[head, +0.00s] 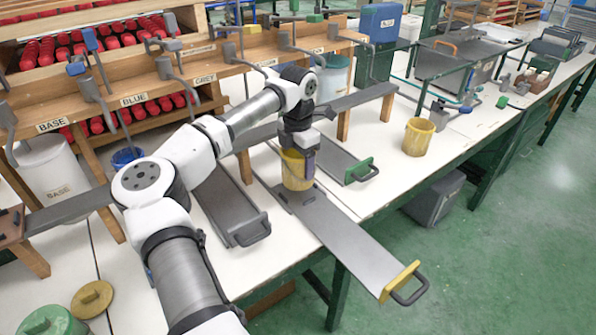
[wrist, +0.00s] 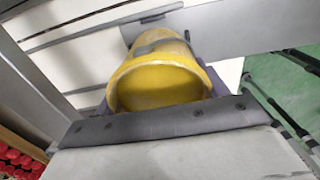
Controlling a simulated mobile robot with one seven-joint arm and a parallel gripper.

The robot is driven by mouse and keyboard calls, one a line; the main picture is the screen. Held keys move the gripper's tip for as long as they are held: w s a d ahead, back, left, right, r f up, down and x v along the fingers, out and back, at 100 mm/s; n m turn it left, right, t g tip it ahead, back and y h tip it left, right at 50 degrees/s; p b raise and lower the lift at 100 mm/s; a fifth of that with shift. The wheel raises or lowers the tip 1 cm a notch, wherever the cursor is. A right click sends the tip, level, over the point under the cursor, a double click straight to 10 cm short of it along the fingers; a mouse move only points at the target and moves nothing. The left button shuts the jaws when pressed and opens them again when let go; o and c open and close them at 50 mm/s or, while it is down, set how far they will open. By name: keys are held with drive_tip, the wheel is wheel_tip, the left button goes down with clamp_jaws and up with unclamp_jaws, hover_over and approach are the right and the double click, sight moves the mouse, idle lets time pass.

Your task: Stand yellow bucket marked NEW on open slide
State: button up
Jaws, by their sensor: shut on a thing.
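My gripper (head: 300,148) is shut on a yellow bucket (head: 297,172), which hangs roughly upright below the wrist. The bucket is at the inner part of the open slide (head: 345,240), a long grey plate pulled far out past the table edge with a yellow front and dark handle. I cannot tell whether the bucket's base touches the slide. In the wrist view the bucket (wrist: 158,82) shows its yellow inside beyond the dark jaw bar. No NEW mark is readable on it. A second yellow bucket (head: 418,138) stands on the white table to the right, its marking also unreadable.
A slide with a green front (head: 358,170) lies just right of the open slide, and a grey-handled slide (head: 235,205) lies to its left. A wooden rack labelled BASE, BLUE and GREY (head: 133,99) stands behind. Green floor lies beyond the table edge.

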drive_tip(key=shift+f+p, duration=0.3)
drive_tip(key=shift+f, duration=1.7)
drive_tip(key=shift+f, duration=0.2)
drive_tip(key=o, duration=1.2)
drive_tip(key=shift+r, duration=0.1)
wheel_tip(320, 180, up, 12)
drive_tip(key=shift+r+b, duration=0.15)
drive_tip(key=shift+b, duration=0.65)
